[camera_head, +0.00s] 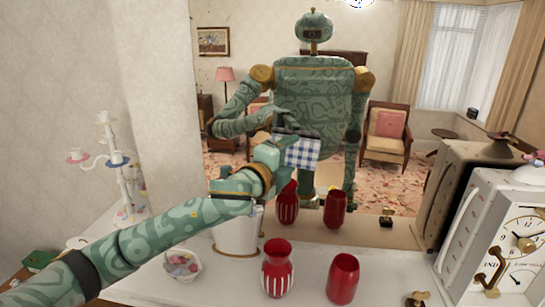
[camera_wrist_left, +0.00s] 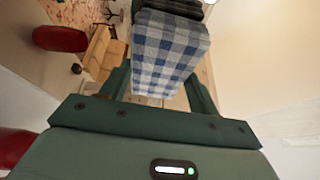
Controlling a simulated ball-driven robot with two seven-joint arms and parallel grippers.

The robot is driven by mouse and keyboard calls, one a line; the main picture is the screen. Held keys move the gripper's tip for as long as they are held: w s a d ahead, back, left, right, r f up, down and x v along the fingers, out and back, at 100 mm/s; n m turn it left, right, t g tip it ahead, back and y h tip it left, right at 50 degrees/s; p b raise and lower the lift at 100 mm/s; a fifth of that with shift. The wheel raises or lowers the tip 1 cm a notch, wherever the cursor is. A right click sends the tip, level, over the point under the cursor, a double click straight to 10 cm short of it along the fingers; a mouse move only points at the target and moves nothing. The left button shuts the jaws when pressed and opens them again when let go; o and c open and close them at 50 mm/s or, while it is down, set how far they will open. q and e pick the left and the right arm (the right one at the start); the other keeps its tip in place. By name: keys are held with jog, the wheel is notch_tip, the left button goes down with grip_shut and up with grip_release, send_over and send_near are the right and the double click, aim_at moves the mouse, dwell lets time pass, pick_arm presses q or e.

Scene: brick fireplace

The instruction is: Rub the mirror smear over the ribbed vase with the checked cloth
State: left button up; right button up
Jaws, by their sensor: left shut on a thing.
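My left gripper (camera_head: 284,148) is shut on the blue-and-white checked cloth (camera_head: 303,153), held up at the mirror (camera_head: 232,110). In the left wrist view the cloth (camera_wrist_left: 170,48) fills the space between the fingers. I cannot tell whether it touches the glass. The ribbed vase (camera_head: 277,270), red with white stripes, stands upright on the white shelf below the cloth and slightly to its left. Its reflection shows behind it. I cannot make out the smear; the cloth and hand cover part of the mirror above the vase. My right gripper is not in view.
A plain red vase (camera_head: 343,279) stands right of the ribbed one. A white clock (camera_head: 508,245) is at the far right, with a small brass item (camera_head: 417,298) near it. A white pot (camera_head: 237,234), a small basket (camera_head: 182,265) and a candelabrum (camera_head: 117,160) stand left, close to my arm.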

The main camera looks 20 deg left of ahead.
pick_arm(q)
jog(key=shift+s+a, duration=0.2)
jog(key=shift+a, duration=0.7)
jog(key=shift+s+a, duration=0.15)
jog(key=shift+a, duration=0.75)
jog(key=shift+s, duration=0.1)
jog(key=shift+s+d+f, duration=0.1)
jog(key=shift+s+d, duration=0.1)
jog(key=shift+s, duration=1.1)
jog(key=shift+s+d+f, duration=0.1)
jog(key=shift+s+d, duration=0.05)
jog(key=shift+s, duration=1.15)
jog(key=shift+w, duration=0.1)
jog(key=s, duration=0.3)
jog(key=shift+d, duration=0.2)
